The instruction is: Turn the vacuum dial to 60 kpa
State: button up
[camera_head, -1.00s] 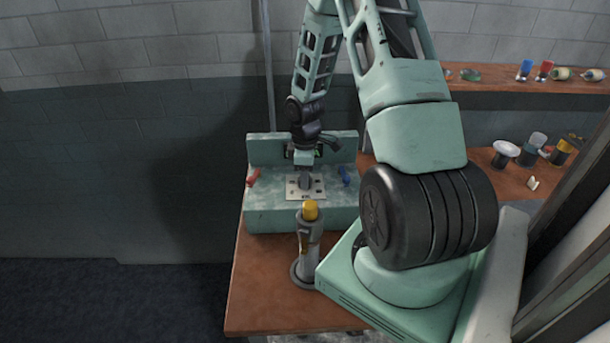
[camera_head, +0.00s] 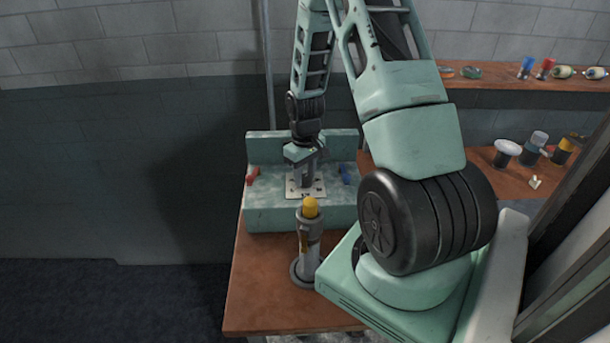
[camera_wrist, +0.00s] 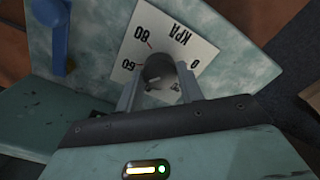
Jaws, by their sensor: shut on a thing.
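The vacuum dial is a dark round knob (camera_wrist: 159,70) in the middle of a white scale plate (camera_wrist: 192,42) printed with KPA, 0, 60 and 80. Short red marks are beside 60 and 80. My gripper (camera_wrist: 160,84) is shut on the knob, with one finger on each side. I cannot read clearly which number the dial points to. In the head view, my gripper (camera_head: 305,180) reaches down onto the plate (camera_head: 319,190), and the knob is hidden behind its fingers.
The plate is on a green panel box (camera_head: 280,218), with a red handle (camera_head: 252,175) at left and a blue one (camera_head: 344,174) at right. A grey post with a yellow top (camera_head: 310,208) stands close in front. A shelf (camera_head: 500,83) with small parts is at right.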

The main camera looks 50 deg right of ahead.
aim_at(305, 177)
jog(key=m, duration=0.3)
jog(key=shift+m+b, duration=0.3)
jog(key=shift+b, duration=0.05)
dwell(0.4)
jog(key=o, duration=1)
notch_tip(305, 177, up, 18)
jog(key=b, duration=0.3)
jog(key=shift+f, duration=0.25)
